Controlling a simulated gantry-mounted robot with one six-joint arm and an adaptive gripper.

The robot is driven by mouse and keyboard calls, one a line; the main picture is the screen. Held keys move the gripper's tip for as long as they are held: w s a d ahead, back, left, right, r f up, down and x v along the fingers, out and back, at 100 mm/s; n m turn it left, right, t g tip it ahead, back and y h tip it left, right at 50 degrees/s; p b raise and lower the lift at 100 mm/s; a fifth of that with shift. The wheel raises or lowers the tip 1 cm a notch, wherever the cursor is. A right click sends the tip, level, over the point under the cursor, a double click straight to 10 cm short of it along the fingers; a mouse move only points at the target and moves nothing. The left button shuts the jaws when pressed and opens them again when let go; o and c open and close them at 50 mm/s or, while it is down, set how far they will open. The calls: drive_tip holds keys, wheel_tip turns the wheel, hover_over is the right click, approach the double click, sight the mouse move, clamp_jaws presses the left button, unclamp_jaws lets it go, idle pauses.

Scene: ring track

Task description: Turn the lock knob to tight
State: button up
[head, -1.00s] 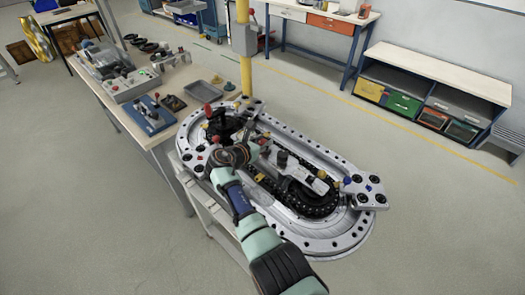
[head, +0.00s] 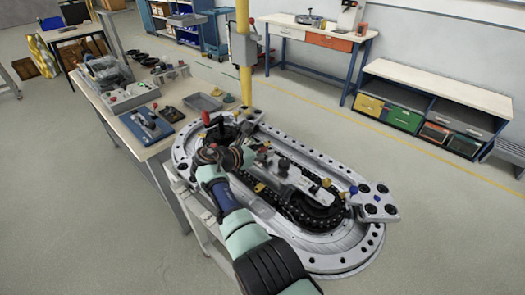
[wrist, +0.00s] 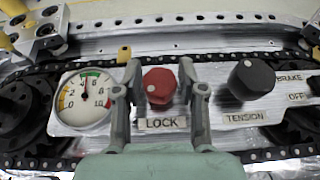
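The red lock knob (wrist: 159,84) stands above the LOCK label (wrist: 162,123) in the wrist view. A white dot shows on its face, left of centre. My gripper (wrist: 160,66) is open, with one finger on each side of the knob. Narrow gaps seem to show between fingers and knob; contact is not clear. In the head view my gripper (head: 243,157) is over the left part of the ring track (head: 335,247), and its body covers part of the panel there.
A round gauge (wrist: 85,96) left of the knob has its needle near the top, by the green band. A dark TENSION knob (wrist: 251,80) and a BRAKE/OFF control (wrist: 313,82) are to the right. A chain (wrist: 235,57) runs behind. A workbench (head: 150,148) stands left of the track.

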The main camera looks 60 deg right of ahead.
drive_tip(key=shift+o, duration=1.1)
drive_tip(key=v, duration=1.2)
drive_tip(key=shift+s, duration=0.1)
